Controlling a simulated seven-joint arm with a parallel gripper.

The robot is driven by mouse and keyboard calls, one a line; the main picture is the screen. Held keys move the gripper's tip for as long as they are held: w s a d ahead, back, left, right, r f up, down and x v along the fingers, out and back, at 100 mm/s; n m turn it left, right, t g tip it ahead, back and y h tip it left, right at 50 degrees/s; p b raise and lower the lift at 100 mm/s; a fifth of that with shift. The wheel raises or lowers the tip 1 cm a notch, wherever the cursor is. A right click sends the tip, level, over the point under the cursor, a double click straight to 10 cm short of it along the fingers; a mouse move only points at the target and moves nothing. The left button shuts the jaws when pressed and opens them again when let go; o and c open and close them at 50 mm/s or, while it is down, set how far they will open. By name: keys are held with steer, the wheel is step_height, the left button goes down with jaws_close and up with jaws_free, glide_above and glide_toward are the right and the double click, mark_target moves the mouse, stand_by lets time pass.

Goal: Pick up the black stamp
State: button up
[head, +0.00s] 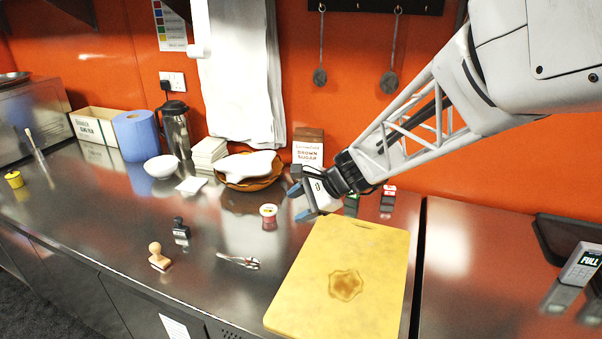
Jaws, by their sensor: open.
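The black stamp (181,229) stands upright on the steel counter, left of the middle of the head view. It has a dark knob handle and a dark base with a pale band. My gripper (299,203) is open and empty. It hangs above the counter to the right of the stamp, near the back left corner of the yellow cutting board, well apart from the stamp. A second stamp (158,257) with a pale wooden handle stands just in front of the black one, to its left.
A small metal tool (238,261) and a small red-and-white jar (268,217) lie between the stamp and the yellow board (384,301). A brown bowl (233,184), white bowl (161,166) and steel flask (177,130) stand behind. The counter (100,225) left of the stamp is clear.

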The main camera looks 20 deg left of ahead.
steer(key=w+a+f+m+y, duration=0.15)
steer(key=a+f, duration=0.25)
steer(key=a, duration=0.5)
steer(key=a+f+m+y, duration=0.1)
steer(key=a+f+m, duration=0.15)
steer(key=a, duration=0.65)
steer(key=m+g+y, duration=0.1)
steer(key=m+y, duration=0.1)
steer(key=m, duration=0.2)
glide_toward(182, 227)
steer(key=shift+r+h+x, duration=0.2)
steer(key=shift+h+x, duration=0.05)
steer(key=shift+x, duration=0.9)
steer(key=shift+a, duration=0.15)
steer(key=shift+x, duration=1.2)
steer(key=shift+f, duration=0.1)
steer(key=shift+x, duration=2.55)
steer(key=shift+w, duration=0.1)
